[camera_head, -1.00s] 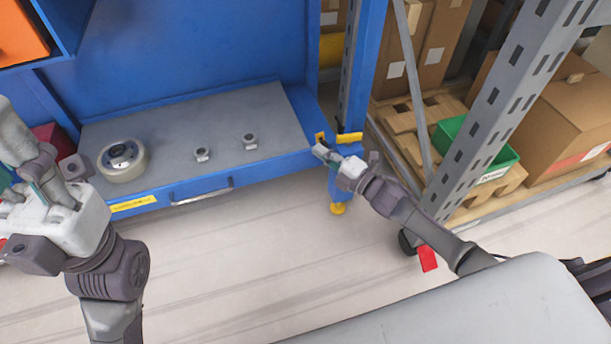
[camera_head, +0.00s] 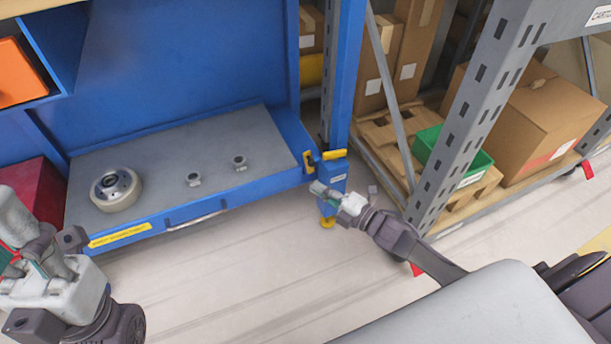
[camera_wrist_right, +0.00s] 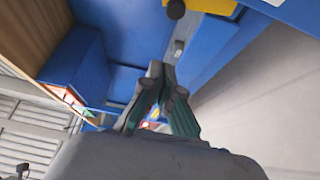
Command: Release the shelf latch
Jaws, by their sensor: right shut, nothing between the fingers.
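The shelf latch shows as a yellow handle (camera_head: 334,154) on a blue block at the right front corner of the blue shelf's grey deck (camera_head: 255,135). In the right wrist view, a yellow part with a dark knob (camera_wrist_right: 175,9) shows at the top edge; it may be the latch. My right gripper (camera_head: 317,187) is shut and empty, just below and left of the yellow handle in the head view. Its closed fingertips (camera_wrist_right: 155,72) show in the wrist view, apart from the yellow part. My left gripper (camera_head: 14,256) is at the left edge, partly cut off.
A round wheel (camera_head: 116,189) and two small metal fittings (camera_head: 239,163) sit on the deck. A grey upright (camera_head: 470,120) of the rack stands right of my right arm, with a green bin (camera_head: 470,165) behind. Floor in front is clear.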

